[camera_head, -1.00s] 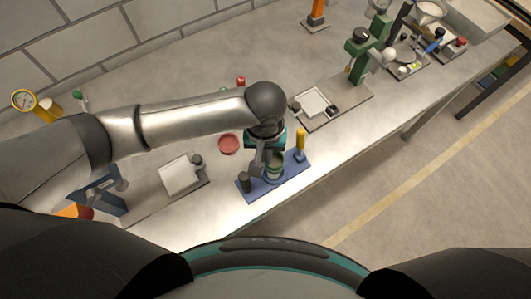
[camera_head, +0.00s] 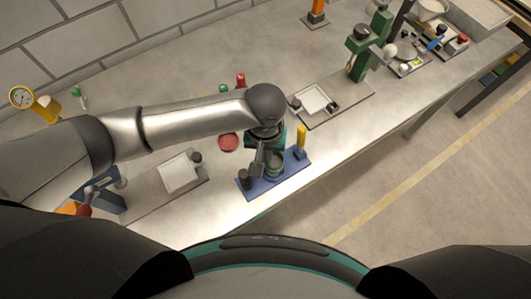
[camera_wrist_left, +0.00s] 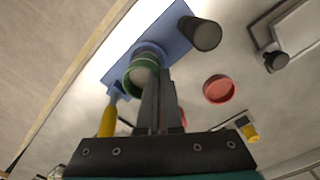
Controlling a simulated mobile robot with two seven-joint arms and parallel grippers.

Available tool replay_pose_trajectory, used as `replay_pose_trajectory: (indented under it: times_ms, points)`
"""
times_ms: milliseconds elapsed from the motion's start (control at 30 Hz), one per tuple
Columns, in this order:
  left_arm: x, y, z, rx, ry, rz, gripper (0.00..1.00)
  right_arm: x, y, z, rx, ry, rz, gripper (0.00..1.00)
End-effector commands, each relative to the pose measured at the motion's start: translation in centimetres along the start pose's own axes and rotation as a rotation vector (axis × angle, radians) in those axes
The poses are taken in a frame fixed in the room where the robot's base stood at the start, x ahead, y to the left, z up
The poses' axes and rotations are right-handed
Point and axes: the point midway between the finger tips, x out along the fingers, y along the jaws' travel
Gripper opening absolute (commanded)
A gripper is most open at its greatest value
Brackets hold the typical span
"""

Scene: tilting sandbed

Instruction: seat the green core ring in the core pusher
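The core pusher is a blue base plate (camera_head: 290,176) near the table's front edge, with a yellow handle (camera_head: 301,138) at its right and a black knob (camera_head: 244,178) at its left. The green core ring (camera_head: 274,160) is over the middle of the plate; it also shows in the left wrist view (camera_wrist_left: 141,72), in front of a blue round seat (camera_wrist_left: 152,48). My left gripper (camera_head: 257,165) points down there, its fingers (camera_wrist_left: 158,78) close together at the ring's side, apparently pinching its wall. Whether the ring touches the seat is unclear. My right gripper is out of view.
A red dish (camera_head: 228,142) lies behind the pusher. Trays stand to its left (camera_head: 180,173) and right (camera_head: 314,101). A green stand (camera_head: 366,48) is farther right. Small red and green items (camera_head: 241,80) stand behind my forearm.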

Motion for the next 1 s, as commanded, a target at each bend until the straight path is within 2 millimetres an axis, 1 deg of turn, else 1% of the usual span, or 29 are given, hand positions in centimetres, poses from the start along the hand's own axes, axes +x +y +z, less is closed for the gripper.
replay_pose_trajectory:
  times_ms: [1000]
  points:
    - [1.6, 0.0, 0.0, 0.000, 0.000, 0.000, 0.00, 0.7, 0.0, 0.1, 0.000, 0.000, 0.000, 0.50]
